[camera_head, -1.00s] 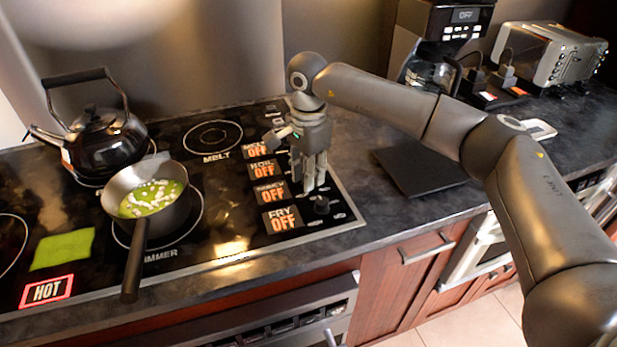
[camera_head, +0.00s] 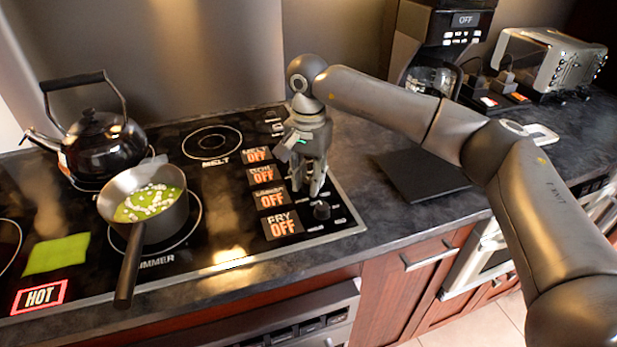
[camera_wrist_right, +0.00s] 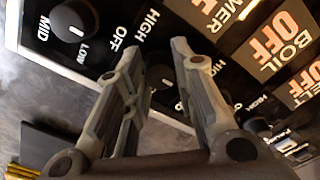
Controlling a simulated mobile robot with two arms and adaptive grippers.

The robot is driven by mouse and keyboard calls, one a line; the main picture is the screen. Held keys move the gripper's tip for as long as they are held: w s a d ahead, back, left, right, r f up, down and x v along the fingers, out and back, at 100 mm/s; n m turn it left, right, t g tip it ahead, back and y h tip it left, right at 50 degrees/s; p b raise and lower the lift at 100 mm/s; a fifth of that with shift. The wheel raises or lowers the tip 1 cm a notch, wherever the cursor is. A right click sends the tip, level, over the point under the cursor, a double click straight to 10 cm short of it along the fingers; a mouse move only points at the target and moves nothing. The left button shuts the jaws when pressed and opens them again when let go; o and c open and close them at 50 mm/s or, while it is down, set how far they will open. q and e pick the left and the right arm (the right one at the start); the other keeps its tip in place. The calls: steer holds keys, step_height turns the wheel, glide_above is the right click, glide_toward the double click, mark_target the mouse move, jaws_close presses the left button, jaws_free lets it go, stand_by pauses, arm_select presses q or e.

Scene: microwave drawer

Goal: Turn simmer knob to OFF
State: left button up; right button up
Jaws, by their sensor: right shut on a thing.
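My right gripper (camera_head: 312,190) reaches down over the control strip on the right of the stovetop. In the wrist view my right gripper (camera_wrist_right: 160,65) has its fingers on either side of a small black knob (camera_wrist_right: 161,78), shut on it. This knob lies beside the SIMMER display (camera_wrist_right: 225,12) and between two other knobs; it appears to be the simmer knob. A white mark shows on it, but its exact setting is partly hidden. In the head view the fingers hide it. The SIMMER display (camera_head: 270,197) reads OFF. My left gripper is out of view.
The FRY knob (camera_head: 321,211) stands just in front of my gripper. A pan (camera_head: 118,203) of green food sits on the simmer burner, with a black kettle (camera_head: 98,150) behind. A dark board (camera_head: 420,176) lies right.

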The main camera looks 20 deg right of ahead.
mark_target(308, 180)
steer(key=shift+r, duration=0.1)
steer(key=o, duration=1)
steer(key=shift+o, duration=0.2)
step_height(308, 180, up, 12)
